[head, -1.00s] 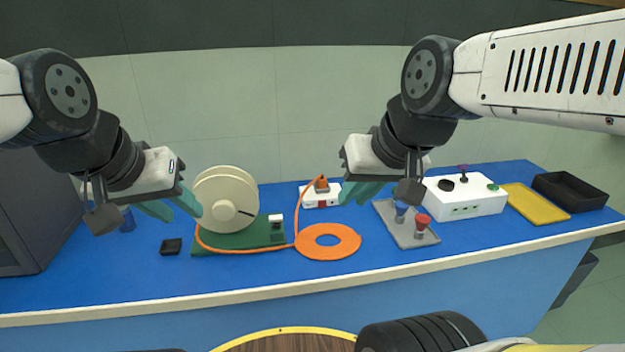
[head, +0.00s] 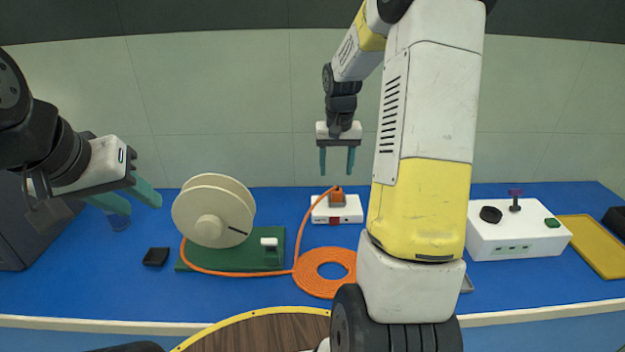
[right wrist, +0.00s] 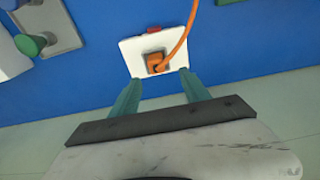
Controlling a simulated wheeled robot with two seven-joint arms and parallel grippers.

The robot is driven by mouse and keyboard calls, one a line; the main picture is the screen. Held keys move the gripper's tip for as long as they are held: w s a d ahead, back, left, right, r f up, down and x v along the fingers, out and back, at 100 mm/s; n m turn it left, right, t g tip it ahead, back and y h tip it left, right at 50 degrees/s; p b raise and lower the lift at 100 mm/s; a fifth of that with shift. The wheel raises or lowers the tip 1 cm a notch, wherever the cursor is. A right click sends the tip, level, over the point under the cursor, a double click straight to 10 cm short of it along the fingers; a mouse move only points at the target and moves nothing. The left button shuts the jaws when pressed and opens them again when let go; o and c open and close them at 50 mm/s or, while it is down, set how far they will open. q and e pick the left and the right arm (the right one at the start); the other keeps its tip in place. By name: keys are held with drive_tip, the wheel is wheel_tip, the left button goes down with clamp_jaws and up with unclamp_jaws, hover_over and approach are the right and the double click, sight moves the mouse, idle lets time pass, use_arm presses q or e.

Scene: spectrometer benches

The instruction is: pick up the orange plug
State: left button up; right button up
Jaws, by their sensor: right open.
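The orange plug (head: 337,198) sits on the white socket box (head: 347,214) at the back of the blue bench, with its orange cable running down to a flat coil. In the right wrist view the plug (right wrist: 157,62) lies on the white box (right wrist: 128,50), ahead of the fingers. My right gripper (head: 337,172) is open and empty, pointing down above the plug, apart from it. In the right wrist view its two teal fingers (right wrist: 160,92) stand apart with nothing between them. My left gripper (head: 135,204) hangs at the left with its teal fingers apart and nothing seen between them.
An orange cable coil (head: 325,272) lies in front of the socket box. A cream reel (head: 213,212) stands on a green base (head: 262,260) to the left. A white control box (head: 517,236) and yellow tray (head: 592,245) are at the right. My right arm hides part of the bench.

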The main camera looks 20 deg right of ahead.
sight(337, 190)
drive_tip(key=f, duration=0.5)
drive_tip(key=d+f, duration=0.1)
drive_tip(key=f, duration=0.1)
drive_tip(key=shift+w+f, duration=0.4)
drive_tip(key=shift+c, duration=0.4)
clamp_jaws()
